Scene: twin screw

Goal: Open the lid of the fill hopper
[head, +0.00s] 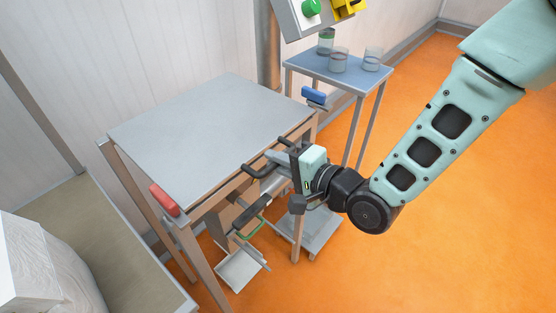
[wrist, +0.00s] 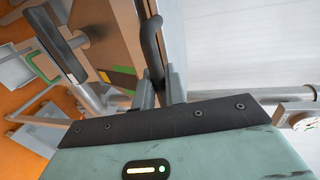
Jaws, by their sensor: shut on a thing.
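The fill hopper's lid (head: 205,130) is a flat grey plate that appears to lie down over the brown hopper body (head: 210,212). A black bar handle (head: 254,171) sticks out from the lid's front edge; it also shows in the wrist view (wrist: 152,40). My gripper (head: 277,160) is at this front edge, shut on the handle. In the wrist view, the two fingers of my gripper (wrist: 162,88) stand on either side of the black bar. The fingers hide part of the handle in the head view.
A black lever with a green part (head: 250,228) is below the handle. A side table (head: 345,75) with jars stands behind right. Orange floor (head: 450,210) is free at right.

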